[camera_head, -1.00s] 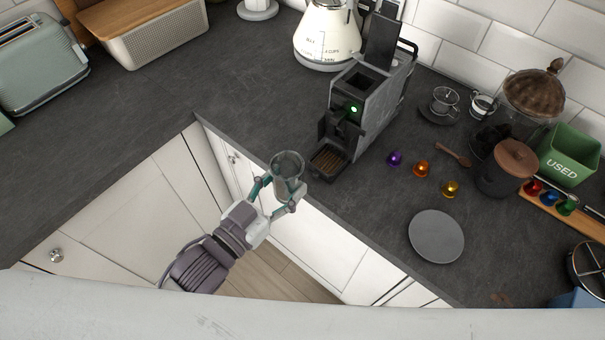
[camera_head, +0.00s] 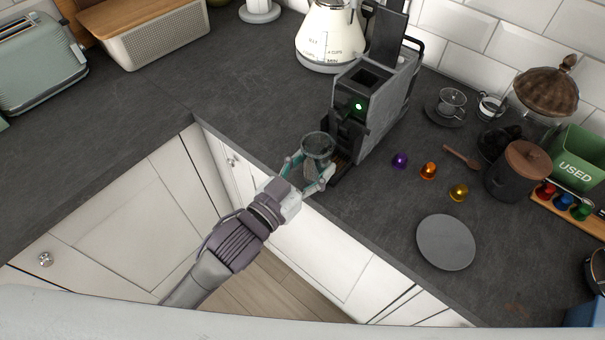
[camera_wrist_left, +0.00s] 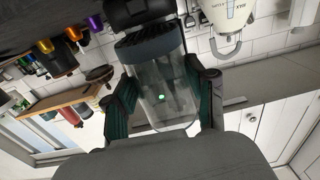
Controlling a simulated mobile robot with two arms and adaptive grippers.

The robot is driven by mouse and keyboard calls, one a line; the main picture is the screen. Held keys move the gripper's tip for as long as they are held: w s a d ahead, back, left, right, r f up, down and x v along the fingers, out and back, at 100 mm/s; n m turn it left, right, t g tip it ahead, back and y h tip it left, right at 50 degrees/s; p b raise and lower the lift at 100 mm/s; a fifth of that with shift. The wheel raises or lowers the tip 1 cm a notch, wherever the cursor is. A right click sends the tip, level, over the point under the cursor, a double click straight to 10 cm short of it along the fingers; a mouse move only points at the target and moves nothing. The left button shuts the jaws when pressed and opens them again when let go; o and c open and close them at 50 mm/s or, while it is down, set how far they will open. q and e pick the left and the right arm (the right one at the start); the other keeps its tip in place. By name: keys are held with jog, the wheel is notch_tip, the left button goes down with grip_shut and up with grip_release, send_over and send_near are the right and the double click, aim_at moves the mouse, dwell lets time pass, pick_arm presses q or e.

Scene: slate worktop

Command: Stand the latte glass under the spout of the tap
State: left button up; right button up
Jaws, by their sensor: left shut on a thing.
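The latte glass (camera_head: 318,148) is clear and empty-looking, held by my left gripper (camera_head: 311,176) at the front of the coffee machine (camera_head: 380,101). In the left wrist view the glass (camera_wrist_left: 160,90) sits between the two green-padded fingers of the left gripper (camera_wrist_left: 162,106). The machine is dark grey with a lit green button, and its spout is on the front, partly hidden behind the glass. The glass overlaps the drip tray (camera_head: 341,173) in the head view; whether it touches the tray I cannot tell. My right gripper is not in view.
Purple, orange and gold capsules (camera_head: 428,171) lie right of the machine, near a grey plate (camera_head: 446,242). A cream kettle (camera_head: 327,38) stands behind the machine. A cup on a saucer (camera_head: 446,112) and a green bin (camera_head: 580,156) are farther right.

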pick_arm(q)
jog(key=x, duration=0.2)
jog(key=shift+w+d+r, duration=0.1)
jog(key=shift+w+d, duration=0.15)
jog(key=shift+w, duration=0.05)
jog(key=shift+x, duration=1)
jog(key=shift+f+p, duration=0.25)
jog(key=shift+p, duration=0.1)
jog(key=o, duration=1.4)
jog(key=shift+s, duration=0.15)
